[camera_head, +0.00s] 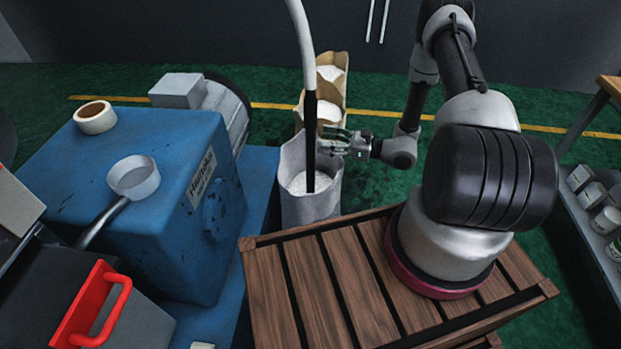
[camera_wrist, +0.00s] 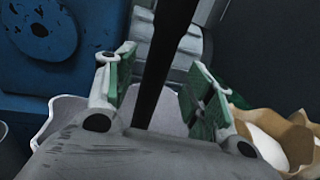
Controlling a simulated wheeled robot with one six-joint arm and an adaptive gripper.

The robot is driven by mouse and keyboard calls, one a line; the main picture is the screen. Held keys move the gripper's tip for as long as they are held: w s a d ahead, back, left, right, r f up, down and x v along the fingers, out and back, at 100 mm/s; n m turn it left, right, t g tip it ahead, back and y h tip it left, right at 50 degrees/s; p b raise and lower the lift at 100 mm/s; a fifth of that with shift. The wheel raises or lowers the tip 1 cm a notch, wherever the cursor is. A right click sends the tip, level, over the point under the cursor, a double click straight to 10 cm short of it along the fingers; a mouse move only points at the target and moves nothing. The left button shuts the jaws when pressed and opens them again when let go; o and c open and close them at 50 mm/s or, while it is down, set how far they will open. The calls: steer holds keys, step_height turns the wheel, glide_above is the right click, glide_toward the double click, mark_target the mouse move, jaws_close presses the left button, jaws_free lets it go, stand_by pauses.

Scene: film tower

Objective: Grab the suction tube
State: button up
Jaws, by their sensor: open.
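The suction tube is a hose, light grey above (camera_head: 303,40) and black below (camera_head: 310,140). It hangs from the top of the head view, with its black end in an open sack (camera_head: 318,206) of white granules. My gripper (camera_head: 334,141) is open beside the black section, to its right in the head view. In the wrist view the black section (camera_wrist: 164,62) runs down the picture between the two green-padded fingers (camera_wrist: 155,85). I see no finger closed on it. Its lower part is hidden behind the gripper body in the wrist view.
Several brown paper sacks (camera_head: 335,62) of white material stand behind. A blue machine (camera_head: 150,190) with a tape roll (camera_head: 95,116) and a white scoop (camera_head: 134,178) is at left. A wooden crate (camera_head: 330,285) lies under my arm. A shelf with jars (camera_head: 606,220) is at right.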

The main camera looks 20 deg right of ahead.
mark_target(310, 137)
steer(key=x, duration=0.5)
steer(key=shift+a, duration=0.3)
jaws_close()
steer(key=shift+r, duration=0.1)
